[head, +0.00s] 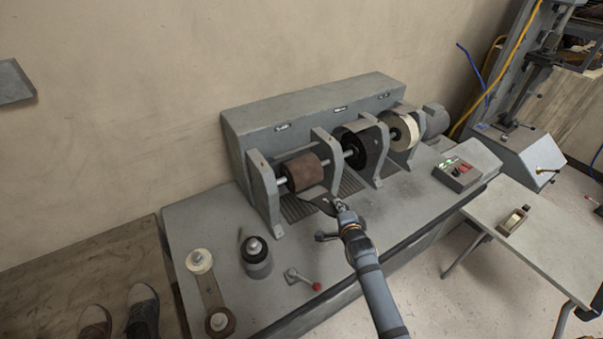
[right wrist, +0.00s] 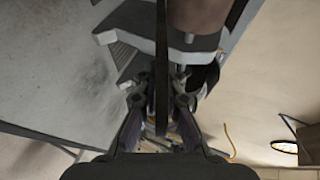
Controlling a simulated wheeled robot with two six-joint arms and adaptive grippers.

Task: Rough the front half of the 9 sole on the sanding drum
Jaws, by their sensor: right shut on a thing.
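The brown sanding drum (head: 303,172) sits on the shaft at the left end of the grey machine. My right gripper (head: 341,206) is shut on a dark sole (head: 317,199), just in front of and below the drum. The sole's free end reaches to the drum's lower front; I cannot tell whether they touch. In the right wrist view the sole (right wrist: 162,60) shows edge-on as a thin dark strip between the fingers of my gripper (right wrist: 160,103), with the drum (right wrist: 198,14) close beside it. No size number is legible. My left gripper is out of view.
Grey uprights flank the drum. A black wheel (head: 359,147) and a pale wheel (head: 403,131) stand to its right. A control box (head: 459,172) is at the bench's right end. A dark canister (head: 256,258) and a red-knobbed lever (head: 302,280) stand at front left.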

